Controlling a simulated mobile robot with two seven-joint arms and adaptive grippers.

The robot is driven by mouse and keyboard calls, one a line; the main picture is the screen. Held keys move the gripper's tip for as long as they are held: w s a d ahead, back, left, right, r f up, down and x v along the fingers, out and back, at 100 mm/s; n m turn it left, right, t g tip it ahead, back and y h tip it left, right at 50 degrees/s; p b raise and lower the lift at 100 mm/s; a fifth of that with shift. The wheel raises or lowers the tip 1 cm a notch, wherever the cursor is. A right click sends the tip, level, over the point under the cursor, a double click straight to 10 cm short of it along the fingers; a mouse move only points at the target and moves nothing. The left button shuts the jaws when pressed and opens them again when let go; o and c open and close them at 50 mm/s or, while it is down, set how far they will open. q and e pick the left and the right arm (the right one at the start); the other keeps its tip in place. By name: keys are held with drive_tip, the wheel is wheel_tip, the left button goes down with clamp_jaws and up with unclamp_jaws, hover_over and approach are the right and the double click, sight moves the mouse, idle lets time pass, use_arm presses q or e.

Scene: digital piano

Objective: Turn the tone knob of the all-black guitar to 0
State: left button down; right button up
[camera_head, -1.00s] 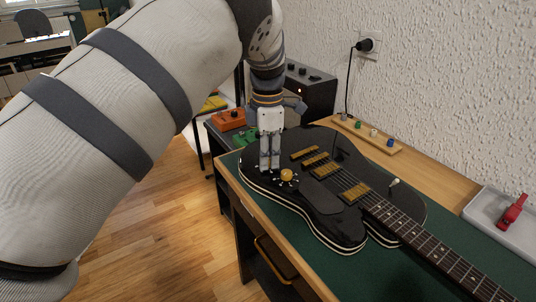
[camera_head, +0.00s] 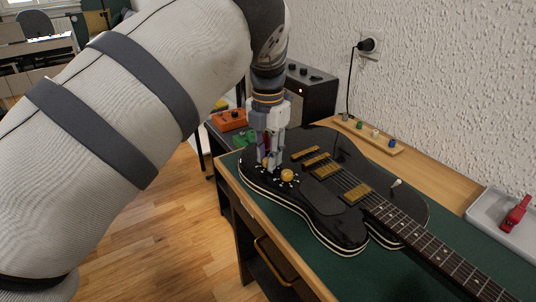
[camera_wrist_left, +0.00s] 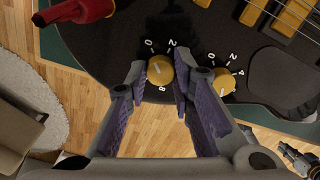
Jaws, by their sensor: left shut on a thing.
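The all-black guitar (camera_head: 325,222) lies on the green-topped desk, with gold pickups and two gold knobs. My left gripper (camera_head: 268,163) points down at its body and is shut around the outer gold knob (camera_head: 265,162), partly hidden in the head view. In the left wrist view this knob (camera_wrist_left: 160,70) sits between the fingertips of my left gripper (camera_wrist_left: 157,83), with white marks 0, 2 and 8 around it. The second gold knob (camera_head: 287,175) is just to the right; it also shows in the left wrist view (camera_wrist_left: 224,82). Which one is tone is not readable.
An orange pedal (camera_head: 228,119) and a black amplifier (camera_head: 310,92) stand behind. A red thing (camera_wrist_left: 85,10) is near the guitar in the left wrist view. What looks like my right gripper (camera_wrist_left: 300,160) shows small at that view's lower right. A grey tray (camera_head: 490,208) lies right.

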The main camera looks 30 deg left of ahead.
use_arm(q)
drive_tip(key=shift+s+f, duration=0.1)
drive_tip(key=shift+f, duration=0.05)
idle(0.4)
drive_tip(key=c, duration=1.4)
unclamp_jaws()
drive_tip(key=shift+o, duration=0.2)
drive_tip(key=shift+r, duration=0.45)
wheel_tip(320, 180, up, 11)
drive_tip(key=shift+r, duration=0.15)
